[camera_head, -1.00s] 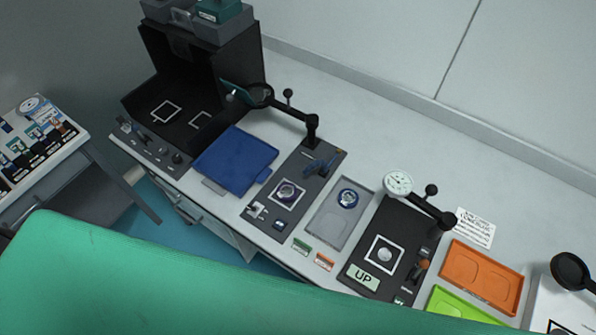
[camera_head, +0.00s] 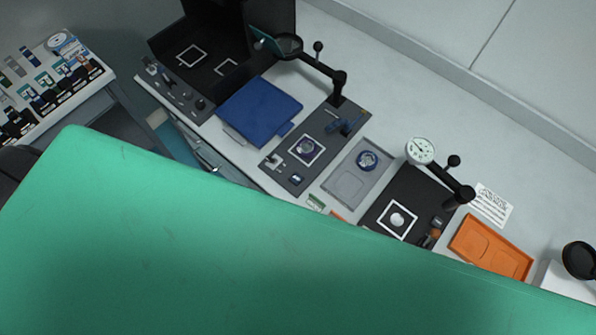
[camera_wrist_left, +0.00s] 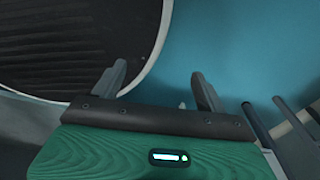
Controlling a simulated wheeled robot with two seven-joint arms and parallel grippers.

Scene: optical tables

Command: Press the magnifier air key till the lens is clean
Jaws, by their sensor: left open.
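In the head view, a black ring magnifier (camera_head: 288,46) hangs on a jointed black arm above a dark grey plate (camera_head: 325,125). On that plate a lens (camera_head: 305,149) lies in a white square outline, and a small blue-white key (camera_head: 297,180) and a pale lever-like part (camera_head: 275,161) sit at its front end. I cannot tell which is the air key, or whether the lens is clean. My left gripper (camera_wrist_left: 158,75) shows only in the left wrist view, open and empty, with its fingers apart over teal floor and a dark round shape. My right gripper is not in view.
A blue tray (camera_head: 259,110) lies left of the plate. My green body part hides the bench's front right.

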